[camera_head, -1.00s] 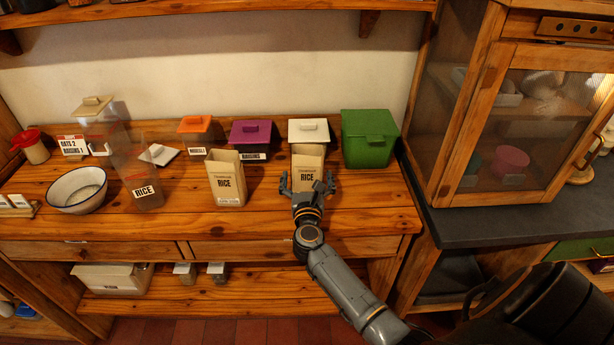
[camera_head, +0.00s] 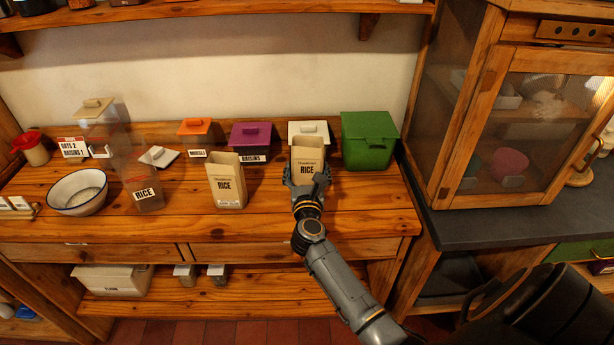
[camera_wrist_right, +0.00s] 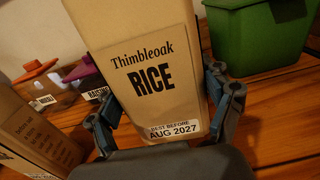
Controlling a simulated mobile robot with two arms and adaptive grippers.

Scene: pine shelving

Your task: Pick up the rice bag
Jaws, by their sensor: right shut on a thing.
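A tan rice bag (camera_head: 308,160) stands upright on the counter in front of a white-lidded container. It also fills the middle of the right wrist view (camera_wrist_right: 150,75), with the words "Thimbleoak RICE" and a best-before label of AUG 2027. My right gripper (camera_head: 306,184) is shut on this bag, with one finger on each side of it low down; its fingers also show in the right wrist view (camera_wrist_right: 167,115). A second tan rice bag (camera_head: 227,180) stands to the left, apart from the gripper. My left gripper is not in view.
A green bin (camera_head: 370,140) stands close at the right. A purple-lidded container (camera_head: 250,135) and an orange-lidded one (camera_head: 196,127) stand behind. A clear rice container (camera_head: 146,192) and a white bowl (camera_head: 78,190) are at the left. The counter's front strip is clear.

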